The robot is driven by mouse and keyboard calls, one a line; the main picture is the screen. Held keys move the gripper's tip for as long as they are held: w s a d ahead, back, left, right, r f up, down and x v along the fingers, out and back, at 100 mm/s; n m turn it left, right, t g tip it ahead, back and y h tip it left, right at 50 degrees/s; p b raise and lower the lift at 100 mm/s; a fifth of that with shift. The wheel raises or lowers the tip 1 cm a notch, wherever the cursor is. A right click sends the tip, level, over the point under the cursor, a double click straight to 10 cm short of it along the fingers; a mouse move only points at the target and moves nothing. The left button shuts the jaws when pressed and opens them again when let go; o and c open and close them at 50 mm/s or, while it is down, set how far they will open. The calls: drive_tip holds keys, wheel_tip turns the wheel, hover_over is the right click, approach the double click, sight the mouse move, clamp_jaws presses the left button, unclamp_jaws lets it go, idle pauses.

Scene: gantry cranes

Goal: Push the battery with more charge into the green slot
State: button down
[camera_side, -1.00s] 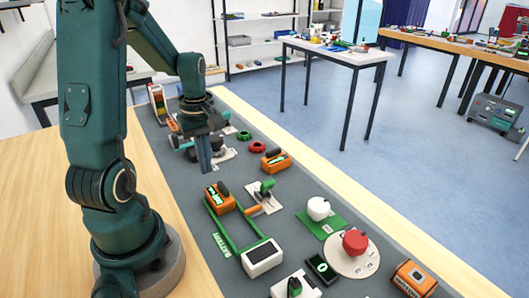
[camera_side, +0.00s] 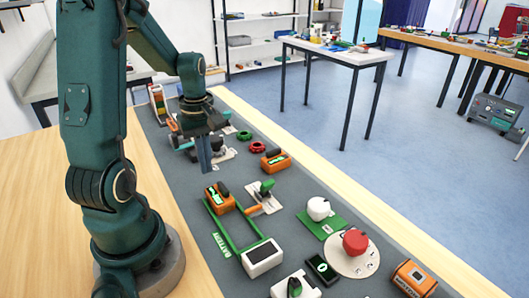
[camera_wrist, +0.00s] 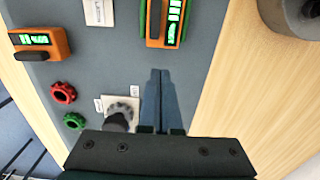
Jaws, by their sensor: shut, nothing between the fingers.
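One orange battery (camera_side: 220,198) with a dark handle and green display stands at the far end of the green slot (camera_side: 222,232), between its rails. It also shows at the top of the wrist view (camera_wrist: 154,22). A second orange battery (camera_side: 275,160) stands on the mat outside the slot, to the right of my gripper; it is at the left of the wrist view (camera_wrist: 40,42). Both displays show green bars; which has more I cannot tell surely. My gripper (camera_side: 207,170) is shut and empty, fingers down, behind the slot battery and apart from it (camera_wrist: 161,72).
A white box (camera_side: 262,257) closes the slot's near end. A lever plate (camera_side: 264,195) stands right beside the slot. Red (camera_side: 257,147) and green (camera_side: 244,135) knobs sit behind the second battery. White (camera_side: 318,208) and red (camera_side: 355,242) buttons stand to the right.

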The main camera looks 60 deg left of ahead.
drive_tip(key=shift+f, duration=1.5)
drive_tip(key=shift+d, duration=0.1)
drive_tip(key=shift+d, duration=6.35)
drive_tip(key=shift+a, duration=0.15)
drive_tip(key=shift+a, duration=0.45)
drive_tip(key=shift+r, duration=0.1)
wheel_tip(320, 180, up, 7)
